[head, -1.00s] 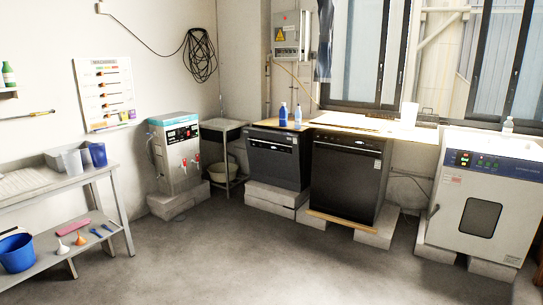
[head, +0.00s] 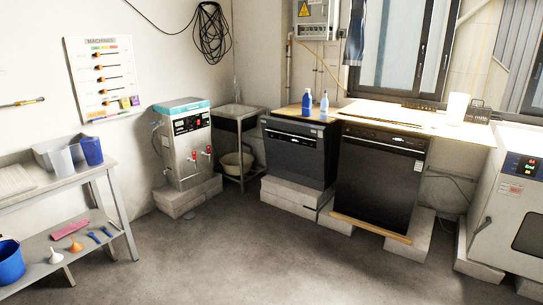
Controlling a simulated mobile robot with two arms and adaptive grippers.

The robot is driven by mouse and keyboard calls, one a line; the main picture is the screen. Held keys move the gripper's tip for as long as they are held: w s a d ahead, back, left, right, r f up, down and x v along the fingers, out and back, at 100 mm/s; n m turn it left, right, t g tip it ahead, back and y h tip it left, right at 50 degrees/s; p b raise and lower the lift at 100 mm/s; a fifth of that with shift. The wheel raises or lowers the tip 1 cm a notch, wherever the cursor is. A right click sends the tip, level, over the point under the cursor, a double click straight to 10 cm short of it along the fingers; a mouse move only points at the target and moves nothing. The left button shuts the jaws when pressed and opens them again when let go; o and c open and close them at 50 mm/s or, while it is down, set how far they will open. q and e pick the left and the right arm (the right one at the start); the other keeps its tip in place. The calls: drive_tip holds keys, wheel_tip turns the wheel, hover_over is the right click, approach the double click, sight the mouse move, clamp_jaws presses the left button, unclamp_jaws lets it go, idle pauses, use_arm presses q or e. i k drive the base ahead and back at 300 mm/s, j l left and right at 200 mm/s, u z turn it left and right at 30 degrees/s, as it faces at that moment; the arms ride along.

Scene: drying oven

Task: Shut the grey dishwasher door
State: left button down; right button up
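The front seems to lean out slightly at the top, but I cannot tell for sure how far the door is open. A black dishwasher (head: 376,185) stands to its right. Neither of my grippers is in view.
A blue bottle (head: 307,103) and a paler bottle (head: 324,106) stand above the grey dishwasher. A water dispenser (head: 186,150) is to the left, a white oven (head: 510,205) at the right edge, and a metal table (head: 105,165) at far left. The middle floor is clear.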

sight(294, 153)
drive_tip(key=i+u, duration=0.2)
drive_tip(key=i, duration=2.5)
